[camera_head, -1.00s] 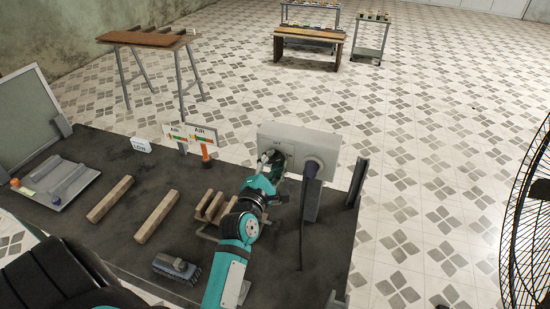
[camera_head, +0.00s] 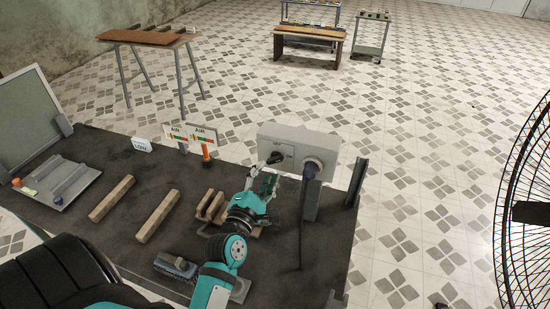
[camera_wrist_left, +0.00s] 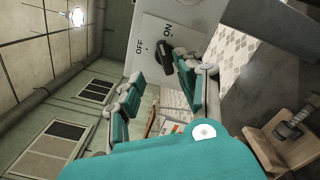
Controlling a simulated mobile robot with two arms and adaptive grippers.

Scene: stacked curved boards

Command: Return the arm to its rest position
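My left gripper (camera_head: 264,184) is in front of the grey switch box (camera_head: 300,143), over the dark workbench (camera_head: 120,205). The left wrist view shows its two teal fingers spread apart with nothing between them (camera_wrist_left: 157,97). The box's black knob (camera_head: 276,158) stands just beyond the fingertips. The knob also shows in the left wrist view (camera_wrist_left: 166,62), beside the OFF and ON marks. The fingers look apart from the knob. The arm bends back toward me over the bench. My right gripper is not seen.
Wooden blocks (camera_head: 157,216) and a brush (camera_head: 176,266) lie on the bench near my arm. A grey plug with a hanging cable (camera_head: 303,220) is on the box's right. AIR signs (camera_head: 201,136) stand behind.

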